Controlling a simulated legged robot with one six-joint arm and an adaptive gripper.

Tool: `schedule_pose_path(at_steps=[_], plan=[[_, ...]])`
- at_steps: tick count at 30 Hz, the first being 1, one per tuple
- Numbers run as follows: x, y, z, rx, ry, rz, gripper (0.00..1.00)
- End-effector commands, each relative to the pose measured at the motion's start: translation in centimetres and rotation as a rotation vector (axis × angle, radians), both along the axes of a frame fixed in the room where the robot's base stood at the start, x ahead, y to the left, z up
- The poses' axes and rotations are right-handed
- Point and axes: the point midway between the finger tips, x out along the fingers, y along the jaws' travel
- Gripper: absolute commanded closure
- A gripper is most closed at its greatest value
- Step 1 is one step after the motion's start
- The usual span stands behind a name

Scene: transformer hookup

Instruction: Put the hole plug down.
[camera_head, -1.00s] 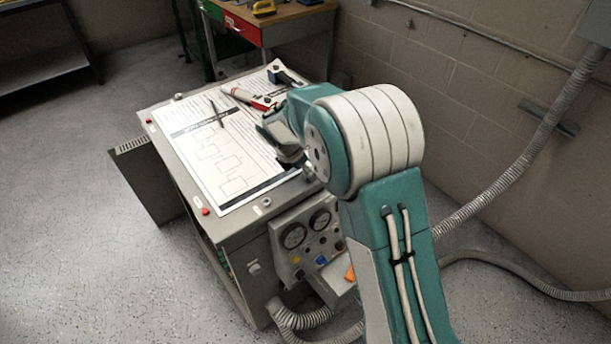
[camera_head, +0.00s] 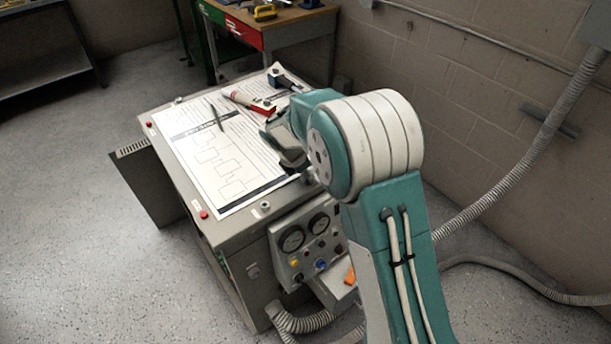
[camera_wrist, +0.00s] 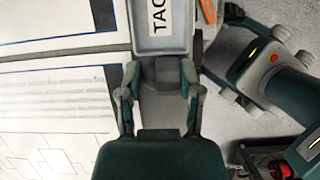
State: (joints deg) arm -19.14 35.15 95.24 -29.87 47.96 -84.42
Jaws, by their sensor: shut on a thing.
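My gripper (camera_head: 284,150) is over the right part of the grey cabinet top (camera_head: 240,222), partly hidden behind my arm in the head view. In the wrist view my gripper (camera_wrist: 160,92) has its two fingers on either side of a dark grey block-like piece (camera_wrist: 163,72), and is shut on it. This piece appears to be the hole plug; its full shape is hidden. It lies close in front of a pale panel (camera_wrist: 160,36) with a "TAG" label. Whether it touches the panel or the cabinet, I cannot tell.
A large printed sheet (camera_head: 225,165) covers much of the cabinet top. A dark pen-like tool (camera_head: 216,118), a red-and-white tool (camera_head: 248,101) and a dark blue item (camera_head: 283,77) lie on it. A gauge panel (camera_head: 308,238) is on the cabinet's front. A block wall stands at right.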

Motion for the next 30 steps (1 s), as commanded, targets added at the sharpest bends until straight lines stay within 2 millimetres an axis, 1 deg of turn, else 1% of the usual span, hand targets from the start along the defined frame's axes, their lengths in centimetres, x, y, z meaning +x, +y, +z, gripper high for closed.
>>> schedule_pose_path(at_steps=[5,16,24,30], plan=[[0.1,0.1,2.7,0.001,-0.007,0.001,1.0],[-4.1,-2.9,8.8,0.002,-0.007,0.0,1.0],[-8.3,-5.8,10.9,0.001,-0.005,0.0,1.0],[-10.3,-7.3,12.0,0.0,-0.004,-0.001,1.0]])
